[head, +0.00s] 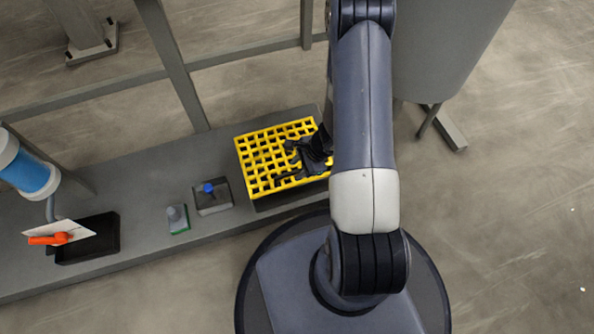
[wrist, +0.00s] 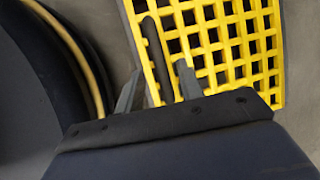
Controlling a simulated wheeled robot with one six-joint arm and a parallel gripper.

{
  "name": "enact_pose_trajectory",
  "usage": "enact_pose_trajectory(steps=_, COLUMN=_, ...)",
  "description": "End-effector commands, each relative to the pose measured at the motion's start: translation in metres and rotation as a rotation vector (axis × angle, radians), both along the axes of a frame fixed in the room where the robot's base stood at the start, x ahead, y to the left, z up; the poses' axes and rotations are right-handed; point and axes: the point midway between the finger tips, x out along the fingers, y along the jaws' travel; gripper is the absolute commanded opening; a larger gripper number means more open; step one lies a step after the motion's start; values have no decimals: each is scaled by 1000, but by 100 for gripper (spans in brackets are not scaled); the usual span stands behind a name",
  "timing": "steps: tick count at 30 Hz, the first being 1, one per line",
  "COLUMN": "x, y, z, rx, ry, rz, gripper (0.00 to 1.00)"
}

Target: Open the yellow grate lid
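A black bar handle (wrist: 153,40) runs along one edge of the grate. My gripper (head: 286,161) is over the grate, its fingers pointing at that edge. In the wrist view my gripper (wrist: 159,70) is open, with one finger on either side of the bar. I cannot tell whether the fingers touch the bar. My arm hides the grate's right end in the head view.
On the bench (head: 150,170) left of the grate stand a small box with a blue knob (head: 208,188), a small grey-and-green item (head: 178,218) and a black tray (head: 88,243). A white plate with an orange handle (head: 60,238) overlaps the tray. A grey frame post (head: 172,65) rises behind.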

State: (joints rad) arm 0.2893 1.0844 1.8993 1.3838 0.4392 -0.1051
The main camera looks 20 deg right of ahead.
Motion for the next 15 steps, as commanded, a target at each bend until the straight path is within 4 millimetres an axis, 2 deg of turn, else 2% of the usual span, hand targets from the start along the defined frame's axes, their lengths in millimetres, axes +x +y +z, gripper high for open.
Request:
enact_pose_trajectory(steps=1, x=1, y=3, z=-9, rx=0, ry=1, rz=0, gripper=36)
enact_pose_trajectory(steps=4, x=3, y=6, z=-15, rx=0, ry=1, rz=0, gripper=36)
enact_pose_trajectory(steps=15, x=4, y=7, z=-17, rx=0, ry=-1, rz=0, gripper=35)
